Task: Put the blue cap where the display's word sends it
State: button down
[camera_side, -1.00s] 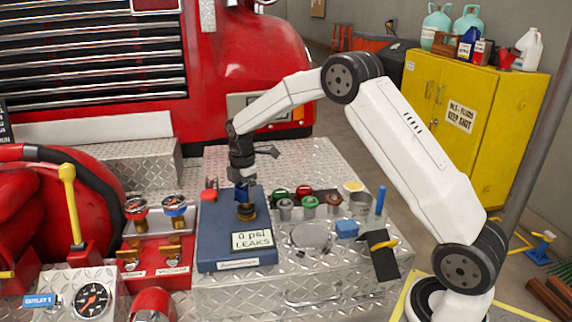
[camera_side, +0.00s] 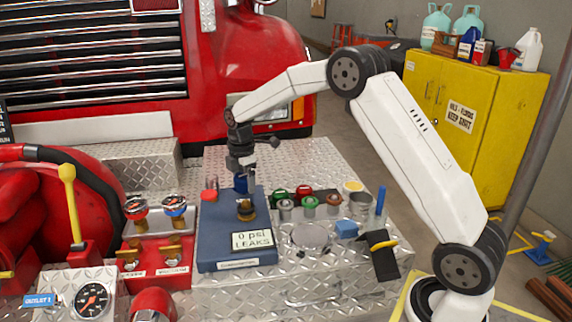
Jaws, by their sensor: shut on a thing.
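My gripper (camera_side: 241,174) is shut on the blue cap (camera_side: 240,184), just above and behind a brass fitting (camera_side: 246,213) on top of a blue box. The cap is small and partly hidden by the fingers. I cannot tell the exact gap between cap and fitting. The display (camera_side: 252,240) on the front of the blue box (camera_side: 215,240) reads "0 psi LEAKS".
A red fitting (camera_side: 209,190) stands at the box's back left. Gauges (camera_side: 135,206) stand left.

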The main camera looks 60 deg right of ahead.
jog(key=shift+r, duration=0.6)
jog(key=shift+s+a+f+m, duration=0.45)
jog(key=shift+s+a+m, duration=0.15)
jog(key=shift+a+m, duration=0.25)
jog(key=s+a+f+m, duration=0.1)
jog(key=s+a+m, duration=0.1)
jog(key=s+m, duration=0.1)
jog(key=s+a+f+m, duration=0.2)
jog(key=s+a+m, duration=0.1)
jog(key=s+m, duration=0.1)
jog(key=s+a+f+m, duration=0.2)
jog(key=s+m, duration=0.1)
jog(key=m, duration=0.1)
jog(key=shift+s+a+m, duration=0.2)
jog(key=shift+m, duration=0.05)
jog(key=shift+s+a+f+m, duration=0.2)
jog(key=shift+s+m, duration=0.25)
jog(key=shift+s+a+f+m, duration=0.15)
jog(key=shift+s+a+m, duration=0.05)
jog(key=shift+s+m, duration=0.25)
jog(key=shift+d, duration=0.1)
